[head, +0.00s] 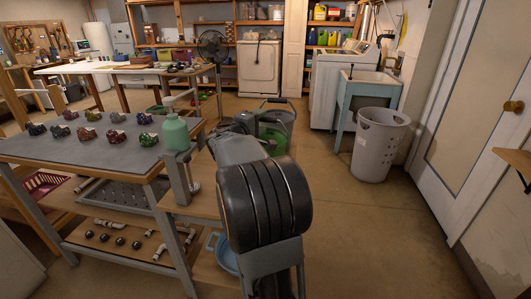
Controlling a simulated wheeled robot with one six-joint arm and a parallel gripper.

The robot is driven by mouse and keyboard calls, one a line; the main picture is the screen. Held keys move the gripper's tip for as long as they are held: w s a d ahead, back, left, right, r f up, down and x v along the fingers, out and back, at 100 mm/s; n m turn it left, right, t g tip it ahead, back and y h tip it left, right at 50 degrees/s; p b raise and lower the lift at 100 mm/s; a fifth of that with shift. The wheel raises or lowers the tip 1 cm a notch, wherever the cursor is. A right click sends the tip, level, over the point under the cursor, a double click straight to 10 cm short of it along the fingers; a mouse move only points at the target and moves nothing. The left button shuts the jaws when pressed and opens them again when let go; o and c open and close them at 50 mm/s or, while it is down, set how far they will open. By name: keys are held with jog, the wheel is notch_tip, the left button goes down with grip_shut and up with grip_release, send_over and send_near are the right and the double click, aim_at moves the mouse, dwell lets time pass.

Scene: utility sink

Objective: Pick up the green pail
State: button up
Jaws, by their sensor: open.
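A green pail (272,139) stands on the floor just beyond my arm, near the middle of the head view. My own arm covers its lower left part. My gripper (246,120) is the dark far end of my arm, just left of the pail in the picture. It is open, but its fingers are small and hard to make out. I cannot tell from this view how far it is from the pail. Nothing is seen held in it.
A grey workbench (75,150) with several small coloured objects and a green bottle (176,133) stands at the left. A grey perforated bin (379,145) and a utility sink (370,85) stand at the right. A standing fan (212,48) is behind. The floor between is clear.

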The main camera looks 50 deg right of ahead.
aim_at(268, 117)
jog(key=shift+w+d+f, duration=0.1)
jog(key=shift+w+d, duration=0.1)
jog(key=shift+d, duration=1.2)
jog(key=shift+w+d+f, duration=0.1)
jog(key=shift+w+d, duration=0.1)
jog(key=shift+d, duration=1.15)
grip_shut()
